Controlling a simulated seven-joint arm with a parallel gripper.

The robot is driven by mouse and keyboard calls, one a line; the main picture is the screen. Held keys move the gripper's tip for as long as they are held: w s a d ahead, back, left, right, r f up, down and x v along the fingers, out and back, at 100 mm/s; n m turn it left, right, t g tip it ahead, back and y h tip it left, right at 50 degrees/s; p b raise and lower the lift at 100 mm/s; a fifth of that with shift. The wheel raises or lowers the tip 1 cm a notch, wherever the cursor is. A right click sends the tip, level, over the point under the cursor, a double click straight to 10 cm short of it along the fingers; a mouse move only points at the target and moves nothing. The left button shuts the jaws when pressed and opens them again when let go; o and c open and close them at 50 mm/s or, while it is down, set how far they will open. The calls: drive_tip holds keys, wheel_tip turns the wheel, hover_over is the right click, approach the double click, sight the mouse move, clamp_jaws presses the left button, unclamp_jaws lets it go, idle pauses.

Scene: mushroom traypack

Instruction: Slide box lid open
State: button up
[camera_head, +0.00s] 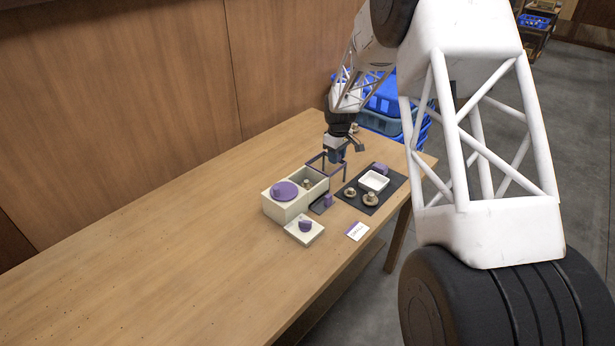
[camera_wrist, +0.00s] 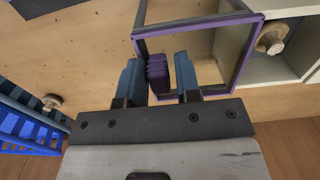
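The pale box (camera_head: 284,212) stands on the table with its right part open from above. A purple disc (camera_head: 287,190) sits on its left part and a mushroom (camera_head: 308,184) shows inside, also in the wrist view (camera_wrist: 272,38). The clear lid with a purple frame (camera_wrist: 205,22) reaches well past the box's end and still overlaps the box edge in the wrist view. Its frame also shows in the head view (camera_head: 316,157).
A black mat (camera_head: 351,198) at right holds a white tray (camera_head: 374,173), a purple item and mushrooms. A pale block with purple knob (camera_head: 305,229), a dark purple-ended piece (camera_head: 321,205) and a card (camera_head: 357,231) lie in front. Blue crates (camera_head: 388,97) stand behind. The table's left is clear.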

drive_tip(key=o, duration=0.3)
drive_tip(key=shift+s, duration=0.25)
drive_tip(key=shift+w+r, duration=0.2)
drive_tip(key=shift+r, duration=1.75)
drive_tip(key=shift+s+r, duration=0.3)
drive_tip(key=shift+r, duration=0.2)
drive_tip(key=s+d+r+m+t, duration=0.1)
drive_tip(key=s+r+m, duration=0.1)
drive_tip(key=s+r, duration=0.9)
drive_tip(key=s+d+r+m, duration=0.1)
drive_tip(key=s+r+m, duration=0.1)
drive_tip(key=s+r, duration=0.9)
drive_tip(key=s+f+m, duration=0.1)
drive_tip(key=s+m, duration=0.1)
drive_tip(key=s, duration=1.5)
drive_tip(key=s+d+f+m+t, duration=0.1)
drive_tip(key=s+m, duration=0.2)
drive_tip(key=s, duration=1.3)
drive_tip(key=shift+s+f+t, duration=0.25)
drive_tip(key=shift+s+t, duration=0.05)
drive_tip(key=shift+s, duration=0.1)
